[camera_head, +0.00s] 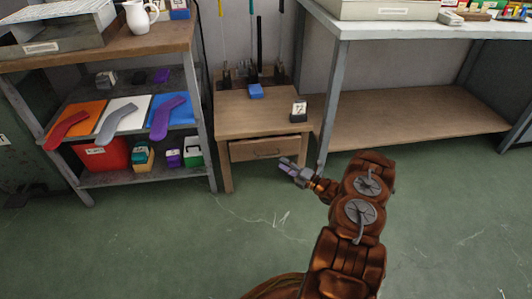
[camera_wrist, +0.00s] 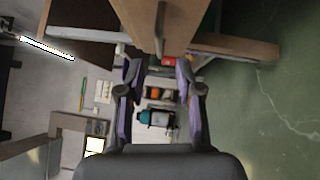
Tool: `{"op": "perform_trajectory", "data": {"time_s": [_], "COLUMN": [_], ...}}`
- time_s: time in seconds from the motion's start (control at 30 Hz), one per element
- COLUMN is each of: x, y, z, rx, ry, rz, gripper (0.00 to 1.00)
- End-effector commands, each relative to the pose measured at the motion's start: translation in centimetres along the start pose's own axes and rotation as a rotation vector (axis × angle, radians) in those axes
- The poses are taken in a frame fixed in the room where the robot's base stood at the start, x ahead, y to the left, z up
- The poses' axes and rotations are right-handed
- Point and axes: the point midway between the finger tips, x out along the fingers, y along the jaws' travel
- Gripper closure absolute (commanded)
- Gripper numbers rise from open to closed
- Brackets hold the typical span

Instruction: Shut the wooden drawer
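The wooden drawer (camera_head: 247,151) sits under the top of a small wooden table, with a dark handle (camera_head: 266,154) on its front. The drawer appears to stand out from the table front, but how far is hard to tell. In the wrist view its front (camera_wrist: 143,22) with the grey handle (camera_wrist: 160,27) fills the top middle. My gripper (camera_head: 285,163) is low in front of the drawer's right end, apart from the handle. In the wrist view its two fingers (camera_wrist: 158,75) are spread with nothing held between them.
A workbench (camera_head: 420,110) stands right. The green floor (camera_head: 255,225) in front is clear.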

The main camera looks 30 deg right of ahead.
Motion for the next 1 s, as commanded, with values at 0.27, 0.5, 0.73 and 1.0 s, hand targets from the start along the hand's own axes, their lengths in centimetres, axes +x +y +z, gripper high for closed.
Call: {"op": "perform_trajectory", "data": {"time_s": [0.27, 0.5, 0.73, 1.0], "x": [2.1, 5.5, 7.2, 7.4], "y": [-0.2, 0.0, 0.1, 0.1], "z": [0.0, 0.1, 0.1, 0.0], "rx": [-0.003, -0.005, -0.003, -0.002], "ry": [0.000, -0.001, -0.002, -0.002], "rz": [0.009, 0.009, 0.009, 0.008], "gripper": [0.65, 0.65, 0.65, 0.65]}}
